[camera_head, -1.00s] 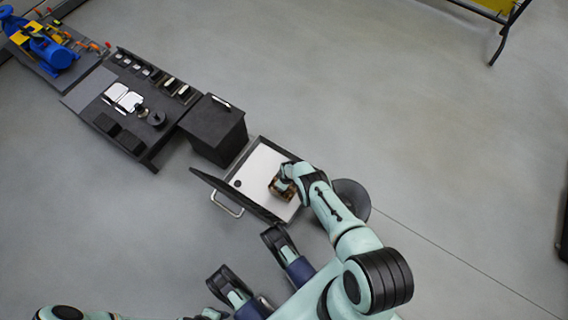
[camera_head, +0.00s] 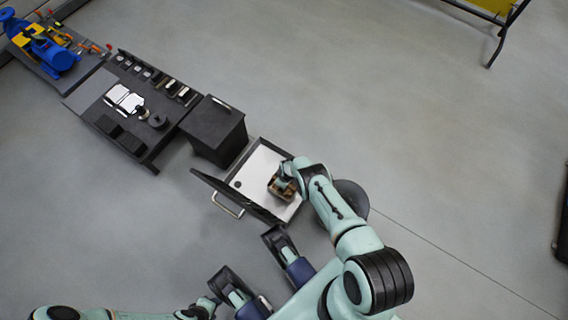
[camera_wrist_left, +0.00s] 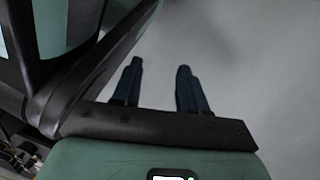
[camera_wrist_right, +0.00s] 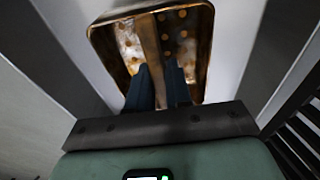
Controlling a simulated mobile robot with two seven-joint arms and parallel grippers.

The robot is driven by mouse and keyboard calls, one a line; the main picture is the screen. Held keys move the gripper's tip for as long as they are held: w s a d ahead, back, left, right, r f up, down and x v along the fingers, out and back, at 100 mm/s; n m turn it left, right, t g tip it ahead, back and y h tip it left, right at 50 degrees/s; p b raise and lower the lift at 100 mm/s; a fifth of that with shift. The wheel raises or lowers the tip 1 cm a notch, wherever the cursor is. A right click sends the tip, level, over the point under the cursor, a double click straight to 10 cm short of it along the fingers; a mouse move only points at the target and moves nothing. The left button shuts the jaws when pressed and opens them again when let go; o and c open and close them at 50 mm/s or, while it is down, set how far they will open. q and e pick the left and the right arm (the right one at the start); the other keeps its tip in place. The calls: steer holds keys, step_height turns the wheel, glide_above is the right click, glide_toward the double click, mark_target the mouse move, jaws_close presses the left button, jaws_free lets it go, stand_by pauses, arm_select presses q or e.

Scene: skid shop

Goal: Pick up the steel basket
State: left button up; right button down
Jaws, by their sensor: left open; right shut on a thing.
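The steel basket (camera_head: 281,192) is small, brownish and metallic, over the white floor of an open drawer in the head view. In the right wrist view the basket (camera_wrist_right: 190,22) has perforated walls and a flat handle strip across its middle. My right gripper (camera_wrist_right: 160,70) is shut on that handle from above. Its arm hides part of the basket in the head view. I cannot tell whether the basket touches the drawer floor. My left gripper (camera_wrist_left: 159,68) is open and empty, over bare grey floor in the left wrist view.
The drawer (camera_head: 262,163) has a dark raised front with a metal handle (camera_head: 227,206). A dark cabinet (camera_head: 213,130) stands beside it. A dark workbench (camera_head: 150,157) and a blue machine (camera_head: 58,55) are farther left. Open floor lies to the right.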

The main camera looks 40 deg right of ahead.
arm_select(q)
steer(key=w+d+r+t+p, duration=0.1)
steer(key=w+r+t+p, duration=0.25)
steer(key=w+r, duration=0.45)
arm_select(e)
step_height(320, 180, up, 9)
steer(key=shift+r+p, duration=0.1)
steer(key=shift+p, duration=0.3)
arm_select(q)
steer(key=s+d+r+g+p, duration=0.2)
steer(key=s+d+r+p, duration=0.1)
steer(key=r+p, duration=0.5)
steer(key=shift+s+r+m+h, duration=0.4)
steer(key=shift+s, duration=0.5)
arm_select(e)
step_height(320, 180, up, 16)
